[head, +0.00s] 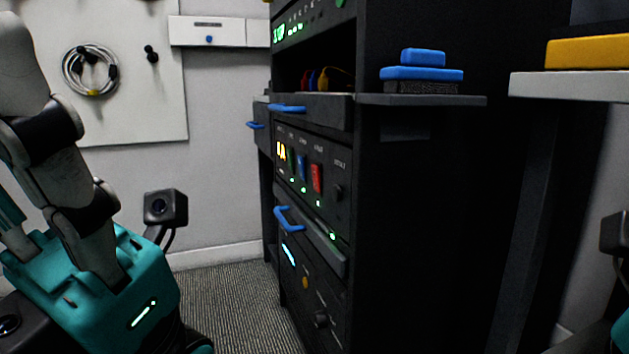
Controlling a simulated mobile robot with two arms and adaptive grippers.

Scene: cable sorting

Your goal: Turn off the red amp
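The rack's middle panel (330,218) holds a row of coloured rocker switches, with a red switch (316,179) right of a blue switch (301,167). Small green lights glow below the switches, one of them under the red switch. The labels are too small to read. A black knob (338,192) sits right of the red switch. Nothing touches the panel. My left arm's teal wrist is at the lower left, well apart from the rack, and its gripper fingers are out of view. Only a sliver of my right arm shows at the right edge; its gripper is out of view.
The black rack (430,240) has drawers with blue handles (288,218). A white shelf (570,87) with a yellow item juts out at right. A coiled cable (65,72) hangs on the wall. Carpet before the rack is clear.

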